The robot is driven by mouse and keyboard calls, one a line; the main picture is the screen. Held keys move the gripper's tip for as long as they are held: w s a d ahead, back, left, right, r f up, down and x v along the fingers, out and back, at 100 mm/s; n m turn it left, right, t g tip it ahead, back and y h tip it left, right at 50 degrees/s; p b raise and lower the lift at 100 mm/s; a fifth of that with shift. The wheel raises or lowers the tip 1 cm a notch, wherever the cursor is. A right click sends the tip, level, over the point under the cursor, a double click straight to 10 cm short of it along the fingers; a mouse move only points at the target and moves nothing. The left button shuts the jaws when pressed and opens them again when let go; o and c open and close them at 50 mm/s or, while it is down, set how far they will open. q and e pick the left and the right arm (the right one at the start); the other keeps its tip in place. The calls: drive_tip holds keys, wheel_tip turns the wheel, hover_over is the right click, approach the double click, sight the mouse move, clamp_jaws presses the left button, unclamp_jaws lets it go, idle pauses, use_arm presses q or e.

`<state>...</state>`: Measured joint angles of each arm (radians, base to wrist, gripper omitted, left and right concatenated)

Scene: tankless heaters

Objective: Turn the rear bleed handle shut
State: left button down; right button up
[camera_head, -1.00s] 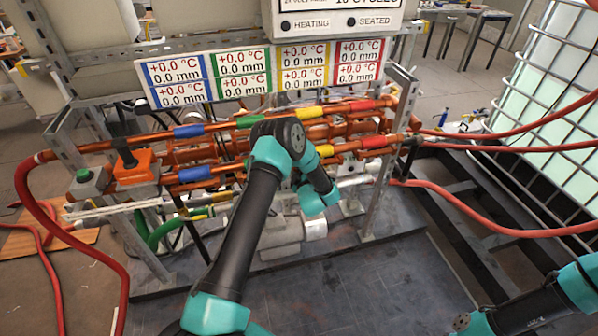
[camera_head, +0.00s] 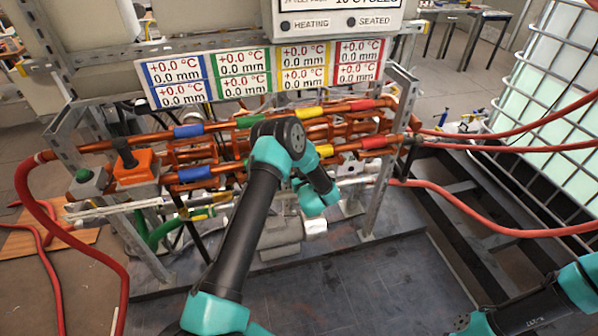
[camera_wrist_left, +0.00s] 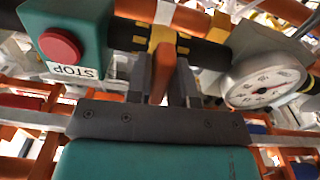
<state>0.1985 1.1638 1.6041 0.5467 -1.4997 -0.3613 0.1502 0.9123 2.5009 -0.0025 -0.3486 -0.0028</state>
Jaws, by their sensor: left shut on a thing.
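In the left wrist view, an orange handle (camera_wrist_left: 163,70) runs from a dark pipe with a yellow band (camera_wrist_left: 169,38) down between the fingers of my left gripper (camera_wrist_left: 164,88). The fingers are shut on the handle, one on each side. In the head view, my left arm covers the gripper and the handle, so neither can be made out there. My right arm shows only at the lower right edge of the head view, and its gripper is out of view.
In the left wrist view, a teal box with a red STOP button (camera_wrist_left: 60,47) sits left of the handle, and a round dial gauge (camera_wrist_left: 266,80) is close on the right. In the head view, orange pipes (camera_head: 350,106) cross the metal frame (camera_head: 375,200) below the readout panels (camera_head: 240,72).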

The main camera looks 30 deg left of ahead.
use_arm(q)
drive_tip(key=shift+m, duration=0.4)
drive_tip(key=c, duration=1.1)
unclamp_jaws()
drive_tip(key=shift+s+d, duration=0.1)
drive_tip(key=v, duration=1.7)
drive_tip(key=shift+d, duration=0.15)
